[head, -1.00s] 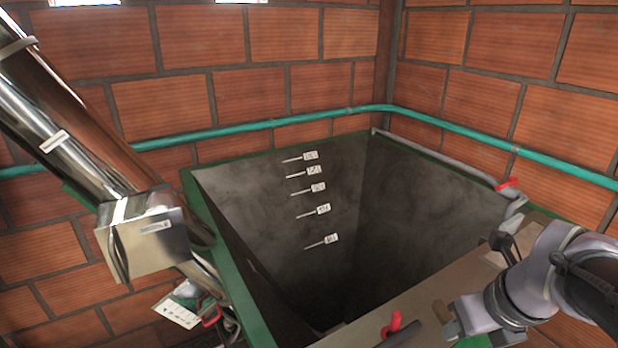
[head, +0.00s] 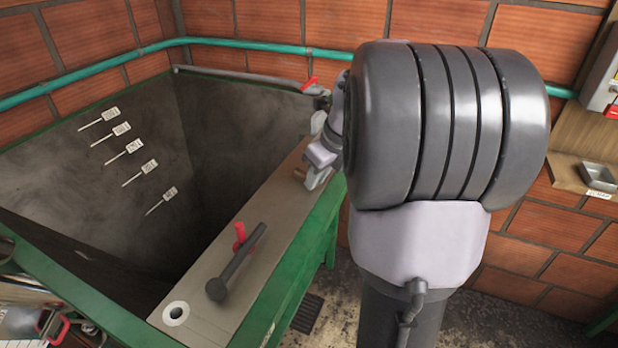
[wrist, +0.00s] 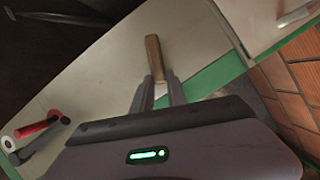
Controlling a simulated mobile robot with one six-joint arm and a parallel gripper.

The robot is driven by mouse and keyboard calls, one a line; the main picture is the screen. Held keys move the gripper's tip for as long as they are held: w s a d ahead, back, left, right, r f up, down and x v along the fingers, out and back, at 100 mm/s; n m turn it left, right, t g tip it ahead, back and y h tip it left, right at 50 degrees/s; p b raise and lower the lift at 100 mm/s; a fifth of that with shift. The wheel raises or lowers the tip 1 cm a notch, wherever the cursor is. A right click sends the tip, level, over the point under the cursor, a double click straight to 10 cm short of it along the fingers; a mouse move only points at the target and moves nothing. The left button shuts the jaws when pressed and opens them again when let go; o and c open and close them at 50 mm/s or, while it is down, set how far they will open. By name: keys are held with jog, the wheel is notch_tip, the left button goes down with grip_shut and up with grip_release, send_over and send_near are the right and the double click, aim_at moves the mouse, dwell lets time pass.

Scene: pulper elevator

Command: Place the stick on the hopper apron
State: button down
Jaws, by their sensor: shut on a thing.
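The stick is a short light-brown wooden piece. It shows in the wrist view (wrist: 154,58), pointing away from my gripper (wrist: 158,84), whose two grey fingers are shut on its near end. In the head view, my gripper (head: 314,174) is over the far part of the hopper apron, and only a small brown end of the stick (head: 299,174) shows. The hopper apron (head: 225,262) is the flat beige panel along the hopper's near side, and it fills much of the wrist view (wrist: 105,70). I cannot tell whether the stick touches it.
A red handle (head: 240,236) and a dark ball-ended lever (head: 238,262) stand on the apron's near part, beside a white ring (head: 175,313). The deep hopper (head: 135,200) opens to the left. A red-handled valve (head: 309,82) is behind my gripper. The apron between lever and gripper is clear.

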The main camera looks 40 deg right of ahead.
jog(key=c, duration=1.3)
grip_release()
